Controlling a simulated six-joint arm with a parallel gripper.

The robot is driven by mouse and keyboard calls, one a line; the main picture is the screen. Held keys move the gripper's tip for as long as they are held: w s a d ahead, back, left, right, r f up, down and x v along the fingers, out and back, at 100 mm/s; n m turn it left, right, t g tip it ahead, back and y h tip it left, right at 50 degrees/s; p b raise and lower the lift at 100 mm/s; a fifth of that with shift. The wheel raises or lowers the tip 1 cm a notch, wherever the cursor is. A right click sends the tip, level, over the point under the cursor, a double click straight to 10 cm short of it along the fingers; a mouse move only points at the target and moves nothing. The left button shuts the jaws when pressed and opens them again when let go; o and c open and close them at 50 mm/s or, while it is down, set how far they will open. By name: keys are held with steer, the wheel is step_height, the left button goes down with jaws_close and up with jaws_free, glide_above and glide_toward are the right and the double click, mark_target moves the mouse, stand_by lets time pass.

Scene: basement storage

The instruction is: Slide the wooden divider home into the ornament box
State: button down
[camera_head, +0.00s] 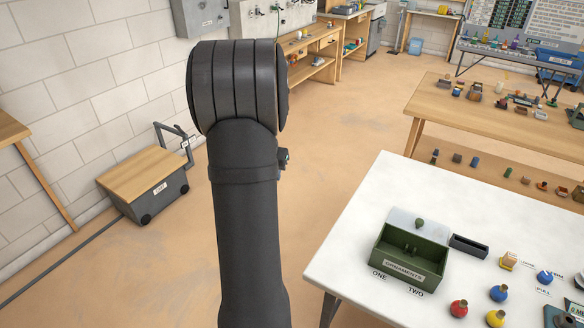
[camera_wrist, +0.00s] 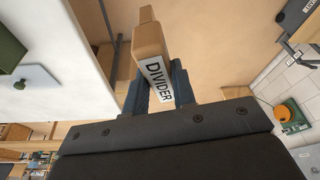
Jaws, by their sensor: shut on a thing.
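The wooden divider (camera_wrist: 150,50), a tan block with a white label reading DIVIDER, is between the two dark fingers of my gripper (camera_wrist: 158,88) in the wrist view. My gripper is shut on it and holds it out past the white table's edge, apart from the box. The open green ornament box (camera_head: 408,264), labelled ORNAMENTS, stands on the white table in the head view. Part of it shows at the left edge of the wrist view (camera_wrist: 8,48). Small upright pieces show inside it; its floor is mostly hidden. The gripper and divider are not visible in the head view.
A pale plate (camera_head: 402,217) with a green knob lies behind the box. A dark tray (camera_head: 469,246) is to its right. Red (camera_head: 459,308), blue (camera_head: 499,293) and yellow (camera_head: 496,318) ornaments lie at the front right. The white table (camera_head: 350,235) is clear left of the box.

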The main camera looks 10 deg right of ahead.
steer(key=s+d+f+m, duration=0.1)
steer(key=s+d, duration=1.3)
steer(key=d, duration=0.3)
steer(key=s+d+f+m, duration=0.2)
steer(key=s+d, duration=1.2)
steer(key=d, duration=0.4)
steer(key=shift+f+h, duration=0.25)
steer(key=shift+h, duration=0.15)
steer(key=shift+s, duration=0.1)
steer(key=shift+a+f, duration=0.1)
steer(key=shift+f, duration=2.8)
steer(key=shift+f, duration=2.3)
steer(key=c, duration=1.1)
jaws_free()
